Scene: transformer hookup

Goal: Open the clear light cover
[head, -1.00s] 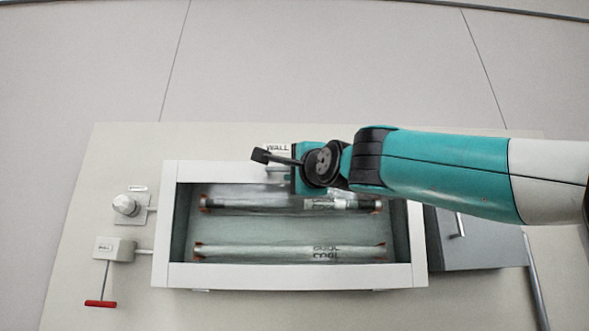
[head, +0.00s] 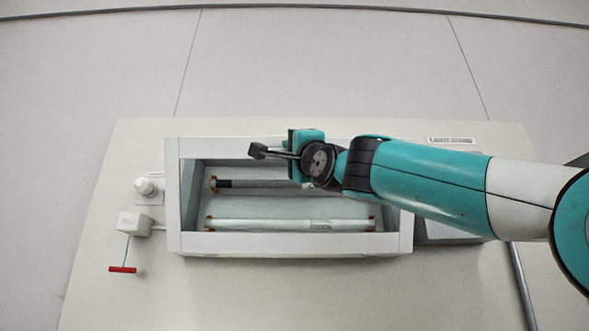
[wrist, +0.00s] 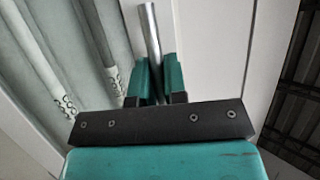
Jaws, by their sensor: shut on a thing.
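The white light box (head: 290,245) holds two tubes behind its opening in the head view. The clear cover over it is hard to make out; I cannot tell whether it stands off the frame. In the wrist view, my gripper (wrist: 158,82) is shut on a round metal bar (wrist: 150,38), which looks like a handle, beside a pale frame edge. In the head view, my gripper (head: 305,140) is at the box's upper edge, and my wrist hides its fingertips and part of the upper tube (head: 240,184). The lower tube (head: 270,224) is in plain view.
Left of the box are a white round knob (head: 145,186) and a small box (head: 134,223) with a red-tipped lever (head: 122,269). A label plate (head: 451,140) is at upper right. A grey box (head: 445,232) sits at the right, partly behind my arm.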

